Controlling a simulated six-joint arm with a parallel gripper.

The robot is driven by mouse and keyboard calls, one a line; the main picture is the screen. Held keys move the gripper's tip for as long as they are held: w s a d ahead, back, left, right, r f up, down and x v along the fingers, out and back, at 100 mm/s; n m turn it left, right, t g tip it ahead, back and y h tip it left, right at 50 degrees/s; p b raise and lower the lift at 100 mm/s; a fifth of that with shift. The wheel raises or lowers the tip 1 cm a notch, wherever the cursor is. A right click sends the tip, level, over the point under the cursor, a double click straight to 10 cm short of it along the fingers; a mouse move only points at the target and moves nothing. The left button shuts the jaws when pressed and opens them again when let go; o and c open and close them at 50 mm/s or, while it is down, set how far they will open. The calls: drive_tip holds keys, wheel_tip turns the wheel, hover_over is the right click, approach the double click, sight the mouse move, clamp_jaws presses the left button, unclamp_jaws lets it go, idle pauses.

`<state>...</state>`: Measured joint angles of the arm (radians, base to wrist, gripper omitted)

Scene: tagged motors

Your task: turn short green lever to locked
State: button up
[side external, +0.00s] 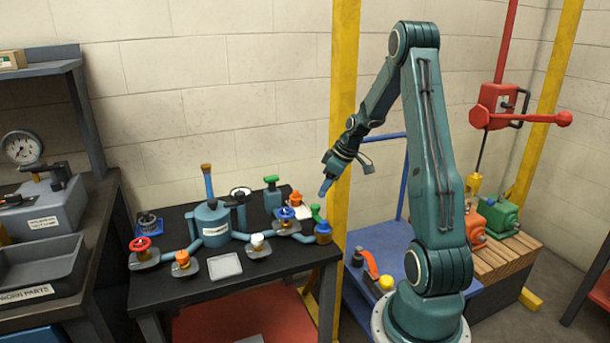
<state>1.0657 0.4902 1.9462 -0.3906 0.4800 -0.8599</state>
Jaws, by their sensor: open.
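Two small green parts show at the right of the dark table. One green part (272,182) caps a teal block near the back edge. Another green part (316,212) stands upright near the right edge, beside an orange-topped piece. Both are too small to tell which is the short green lever or how it is turned. My gripper (326,188) is open and points down, above the table's right edge. It is above and apart from the green part at the right edge. No locked marking is readable.
A blue-grey tank (212,224) with pipes stands mid-table. A red handwheel (140,244), an orange knob (182,258), a white knob (257,240) and a blue-topped piece (323,230) surround it. A small grey tray (224,266) lies in front. Yellow post (345,90) rises behind my gripper.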

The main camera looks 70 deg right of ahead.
drive_tip(key=shift+v, duration=2.35)
drive_tip(key=w+a+r, duration=0.1)
drive_tip(key=a+r, duration=0.4)
drive_tip(key=a, duration=0.5)
drive_tip(key=w+a+r, duration=0.1)
drive_tip(key=a+r, duration=0.5)
drive_tip(key=a, duration=0.5)
drive_tip(key=s+a+r+t, duration=0.1)
drive_tip(key=s+a+r, duration=0.1)
drive_tip(key=s+a, duration=1)
drive_tip(key=shift+s+a, duration=0.25)
drive_tip(key=shift+a, duration=1.05)
